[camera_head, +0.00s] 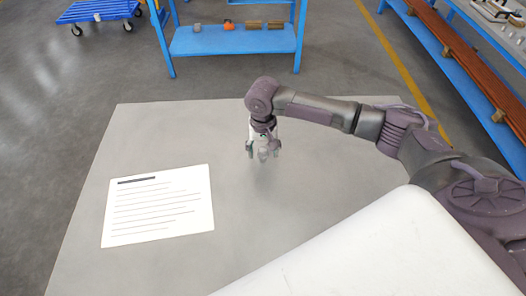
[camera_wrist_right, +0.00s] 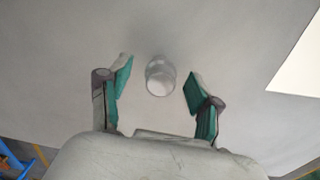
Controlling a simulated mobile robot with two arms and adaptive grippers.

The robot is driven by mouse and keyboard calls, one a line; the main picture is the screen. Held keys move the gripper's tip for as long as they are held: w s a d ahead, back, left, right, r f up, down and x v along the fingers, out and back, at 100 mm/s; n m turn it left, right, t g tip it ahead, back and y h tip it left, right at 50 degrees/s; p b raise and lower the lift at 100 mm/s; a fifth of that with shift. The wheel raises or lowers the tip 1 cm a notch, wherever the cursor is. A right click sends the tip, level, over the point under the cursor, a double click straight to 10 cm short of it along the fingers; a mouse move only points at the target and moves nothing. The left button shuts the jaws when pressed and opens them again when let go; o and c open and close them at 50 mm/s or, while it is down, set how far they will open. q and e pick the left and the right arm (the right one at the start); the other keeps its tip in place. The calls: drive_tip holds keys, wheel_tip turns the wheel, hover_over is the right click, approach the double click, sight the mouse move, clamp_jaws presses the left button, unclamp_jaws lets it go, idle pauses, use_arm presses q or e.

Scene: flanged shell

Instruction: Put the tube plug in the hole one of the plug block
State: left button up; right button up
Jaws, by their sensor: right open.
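A small, pale, round-topped cylinder, which looks like the tube plug (camera_wrist_right: 160,78), shows in the right wrist view against the grey table. My right gripper (camera_head: 263,152) hangs pointing down over the middle of the table in the head view. It is open, with its green-padded fingers on either side of the plug in the right wrist view and a visible gap on each side. In the head view the plug is hard to tell apart from the gripper. I see no plug block in either view. My left gripper is not in view.
A white printed sheet (camera_head: 158,205) lies on the left of the grey table (camera_head: 150,130). The rest of the visible tabletop is clear. A blue shelf (camera_head: 232,42) with small items, a blue cart (camera_head: 98,11) and a blue rack (camera_head: 450,50) stand beyond the table.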

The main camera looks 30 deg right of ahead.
clamp_jaws()
idle(0.3)
drive_tip(key=shift+r, duration=0.15)
